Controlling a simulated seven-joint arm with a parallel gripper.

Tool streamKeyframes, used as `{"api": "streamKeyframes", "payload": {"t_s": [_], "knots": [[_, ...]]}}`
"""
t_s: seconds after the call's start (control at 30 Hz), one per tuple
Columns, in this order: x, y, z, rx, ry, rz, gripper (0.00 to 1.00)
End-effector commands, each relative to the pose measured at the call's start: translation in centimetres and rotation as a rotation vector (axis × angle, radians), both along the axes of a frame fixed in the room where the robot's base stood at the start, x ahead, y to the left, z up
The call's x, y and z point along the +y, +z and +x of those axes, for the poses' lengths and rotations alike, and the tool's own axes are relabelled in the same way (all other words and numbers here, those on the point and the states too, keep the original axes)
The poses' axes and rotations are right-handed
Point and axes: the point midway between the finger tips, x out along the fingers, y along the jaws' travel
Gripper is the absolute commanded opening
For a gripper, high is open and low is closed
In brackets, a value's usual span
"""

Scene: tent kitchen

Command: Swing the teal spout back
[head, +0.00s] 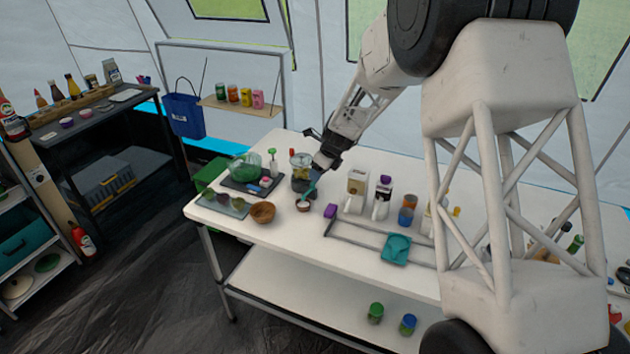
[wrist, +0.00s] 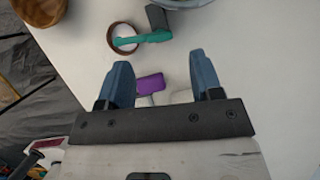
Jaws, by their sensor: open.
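The teal spout (wrist: 147,38) shows in the wrist view, reaching left from a dark fitting (wrist: 158,17) over a small brown-rimmed cup (wrist: 121,38). In the head view the spout (head: 309,192) sits low on the clear-topped dispenser (head: 301,163), above the small cup (head: 303,206). My gripper (wrist: 160,61) has two blue fingers spread apart with nothing held between them. The spout is just beyond the fingertips, not between them. In the head view my gripper (head: 326,160) is beside the dispenser, on its right, partly covering it.
A purple block (wrist: 150,83) lies on the table, seen between my fingers. A wooden bowl (head: 263,212) stands left of the cup. Cartons (head: 356,190) stand right of the dispenser. A teal dish (head: 397,249) is at the front. The table's front edge is near the cup.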

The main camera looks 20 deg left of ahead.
Motion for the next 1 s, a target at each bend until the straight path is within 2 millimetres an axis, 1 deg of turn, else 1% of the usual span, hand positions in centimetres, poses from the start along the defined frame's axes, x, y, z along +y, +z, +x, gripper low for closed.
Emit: {"api": "streamKeyframes", "payload": {"t_s": [0.2,0.4,0.6,0.9,0.93,1.0], "knots": [[1.0,-2.4,0.1,0.002,0.001,0.000,0.60],[1.6,-4.0,0.2,0.001,0.000,0.000,0.60],[1.9,-4.7,0.2,0.001,0.000,0.000,0.60],[2.0,-4.8,0.2,0.001,0.000,0.000,0.60],[2.0,-4.8,0.2,0.001,0.000,0.000,0.56],[2.0,-4.8,0.2,0.001,0.000,0.000,0.46]]}}
